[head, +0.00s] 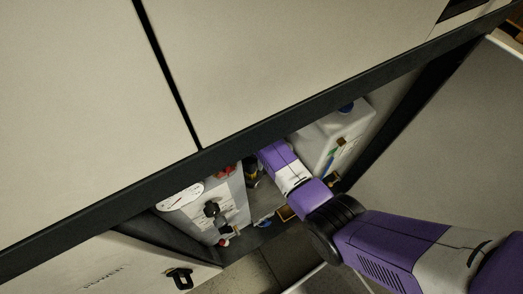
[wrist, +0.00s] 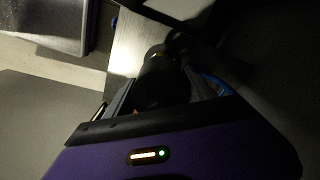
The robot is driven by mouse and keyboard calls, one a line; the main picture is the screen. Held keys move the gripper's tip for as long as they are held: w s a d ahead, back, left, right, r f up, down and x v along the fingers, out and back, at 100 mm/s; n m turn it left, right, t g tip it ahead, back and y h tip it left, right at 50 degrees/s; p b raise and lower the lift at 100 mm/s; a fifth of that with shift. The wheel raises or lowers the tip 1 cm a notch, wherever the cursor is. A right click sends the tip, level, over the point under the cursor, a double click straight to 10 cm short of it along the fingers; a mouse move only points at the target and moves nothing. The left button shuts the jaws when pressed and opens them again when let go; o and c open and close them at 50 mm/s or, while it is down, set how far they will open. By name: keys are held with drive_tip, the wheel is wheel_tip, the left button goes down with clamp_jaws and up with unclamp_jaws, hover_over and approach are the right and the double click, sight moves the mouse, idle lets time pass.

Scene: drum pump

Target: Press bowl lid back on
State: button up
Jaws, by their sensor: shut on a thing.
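My gripper (wrist: 165,95) reaches into the low cabinet and is shut on a dark rounded thing (wrist: 153,78). The wrist view is too dark to tell whether this is the bowl lid or another part. In the head view my purple and white arm enters from the lower right, and my fingertips are hidden inside the cabinet. A dark part with a yellow patch (head: 252,173) shows just left of my wrist. I cannot make out the bowl clearly in either view.
A pale box with a round gauge (head: 180,195) and a black knob (head: 212,210) stands left of my arm. A white jug (head: 335,135) with a blue cap stands close on the right. The cabinet's dark top edge (head: 235,142) runs above my wrist. An open door (head: 450,130) is at right.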

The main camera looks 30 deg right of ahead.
drive_tip(key=shift+w+d+f, duration=0.1)
drive_tip(key=shift+w, duration=0.1)
drive_tip(key=shift+d+f, duration=0.15)
drive_tip(key=shift+f, duration=0.05)
drive_tip(key=shift+f+b, duration=2.9)
drive_tip(key=shift+f, duration=0.45)
drive_tip(key=shift+f, duration=0.7)
idle(1.1)
drive_tip(key=o, duration=1.7)
drive_tip(key=shift+r+p, duration=4.95)
drive_tip(key=shift+p, duration=0.05)
